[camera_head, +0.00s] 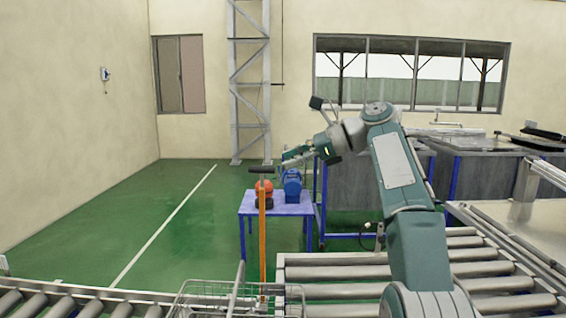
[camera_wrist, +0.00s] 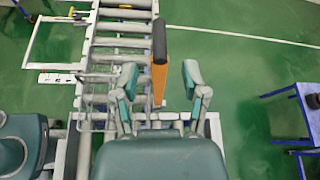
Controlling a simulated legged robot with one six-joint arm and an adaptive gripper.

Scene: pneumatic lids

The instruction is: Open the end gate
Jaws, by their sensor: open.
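An orange upright bar (camera_head: 262,240) with a black grip (camera_head: 262,170) on top stands by the roller conveyor; it seems to belong to the end gate, but I cannot tell for sure. My gripper (camera_head: 290,157) is open near the black grip in the head view. In the wrist view my gripper (camera_wrist: 160,78) has its two fingers spread, with the orange bar (camera_wrist: 159,82) and black grip (camera_wrist: 159,42) showing between them. Contact with the fingers is not visible. The lower end of the bar is partly hidden by a wire basket (camera_head: 205,300).
A blue table (camera_head: 275,207) behind the bar carries a red object (camera_head: 264,188) and a blue object (camera_head: 292,184). Roller conveyors (camera_head: 340,291) run along the front. Grey cabinets (camera_head: 475,185) stand at right. The green floor at left is clear.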

